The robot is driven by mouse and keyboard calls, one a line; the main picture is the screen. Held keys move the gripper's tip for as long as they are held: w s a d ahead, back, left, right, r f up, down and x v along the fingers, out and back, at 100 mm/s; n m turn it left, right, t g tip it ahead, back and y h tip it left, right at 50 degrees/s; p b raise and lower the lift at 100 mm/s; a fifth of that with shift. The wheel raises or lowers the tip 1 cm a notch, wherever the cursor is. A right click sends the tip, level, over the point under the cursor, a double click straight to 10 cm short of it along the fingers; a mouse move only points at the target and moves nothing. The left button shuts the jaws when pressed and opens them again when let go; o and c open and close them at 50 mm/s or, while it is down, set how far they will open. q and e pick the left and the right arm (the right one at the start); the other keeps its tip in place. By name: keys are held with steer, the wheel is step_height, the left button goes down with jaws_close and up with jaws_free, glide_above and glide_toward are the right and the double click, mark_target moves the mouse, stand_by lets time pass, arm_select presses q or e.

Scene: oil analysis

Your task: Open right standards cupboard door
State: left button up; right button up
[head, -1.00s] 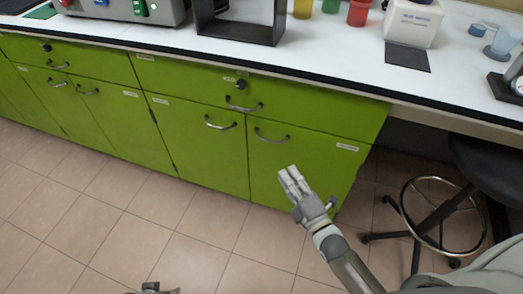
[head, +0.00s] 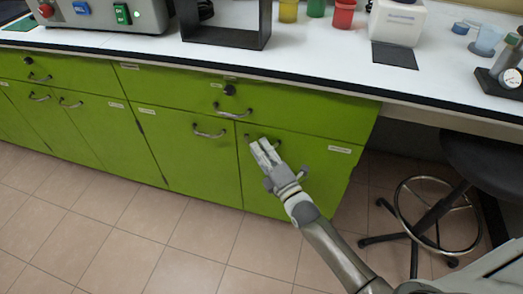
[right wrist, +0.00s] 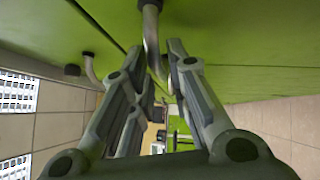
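The right cupboard door (head: 322,172) is a green panel under the bench, with a small label at its upper right too small to read. It looks shut. Its curved metal handle (head: 278,145) is partly hidden behind my right gripper (head: 262,150). In the right wrist view the gripper's fingers (right wrist: 155,62) are apart, and a handle (right wrist: 151,30) shows between and just beyond their tips. I see no firm grip on it. My left gripper is out of view.
The left cupboard door (head: 190,150) and the drawer above (head: 290,112) look shut, each with a handle. The white bench top (head: 330,62) overhangs them. A black stool (head: 485,165) stands at the right. The tiled floor (head: 190,240) in front is clear.

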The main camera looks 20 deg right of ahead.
steer(key=shift+w, duration=0.2)
jaws_close()
steer(key=shift+s, duration=0.1)
